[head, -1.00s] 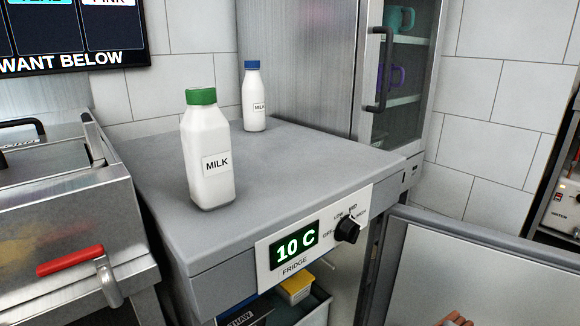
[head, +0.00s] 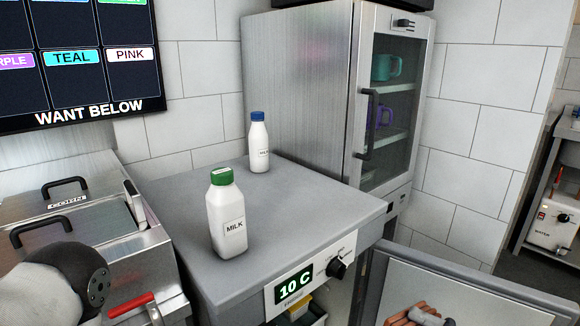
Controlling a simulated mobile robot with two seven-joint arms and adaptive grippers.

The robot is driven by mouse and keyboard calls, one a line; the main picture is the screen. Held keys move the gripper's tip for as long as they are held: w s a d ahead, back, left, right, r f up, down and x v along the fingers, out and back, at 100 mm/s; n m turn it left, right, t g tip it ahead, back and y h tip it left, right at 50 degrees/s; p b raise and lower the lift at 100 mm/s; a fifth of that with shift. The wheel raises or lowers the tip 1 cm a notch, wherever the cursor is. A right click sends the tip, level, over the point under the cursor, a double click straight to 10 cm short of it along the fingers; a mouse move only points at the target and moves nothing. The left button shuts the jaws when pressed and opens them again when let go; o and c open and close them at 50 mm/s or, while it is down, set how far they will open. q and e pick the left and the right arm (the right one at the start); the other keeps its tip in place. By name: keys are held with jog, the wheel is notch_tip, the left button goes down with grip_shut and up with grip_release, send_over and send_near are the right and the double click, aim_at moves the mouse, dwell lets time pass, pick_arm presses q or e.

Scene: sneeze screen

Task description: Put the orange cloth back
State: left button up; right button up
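No orange cloth shows in the head view. A rounded white and black part of my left arm shows at the lower left, but its gripper is out of the picture. My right gripper is also out of view. The fridge (head: 300,208) has a grey top, and its display reads 10 C. Its door (head: 480,295) stands open at the lower right. A green-capped milk bottle (head: 227,220) and a blue-capped milk bottle (head: 259,145) stand upright on top.
A steel unit (head: 75,215) with black-handled lids and a red handle (head: 131,305) stands at the left. A glass-fronted cabinet (head: 390,110) behind holds teal and purple mugs. Small brownish items (head: 412,314) at the bottom edge are unclear. The fridge top's right side is clear.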

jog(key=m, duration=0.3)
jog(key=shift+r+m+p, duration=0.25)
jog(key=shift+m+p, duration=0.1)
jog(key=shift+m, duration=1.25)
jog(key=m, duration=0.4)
jog(key=shift+p, duration=0.3)
pick_arm(q)
jog(key=shift+w+r+t, duration=0.4)
jog(key=shift+w+r, duration=0.5)
jog(key=shift+w, duration=0.05)
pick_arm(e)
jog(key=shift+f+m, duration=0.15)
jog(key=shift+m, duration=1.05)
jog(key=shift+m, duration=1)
pick_arm(q)
jog(key=shift+w+r, duration=0.15)
jog(key=shift+w, duration=0.05)
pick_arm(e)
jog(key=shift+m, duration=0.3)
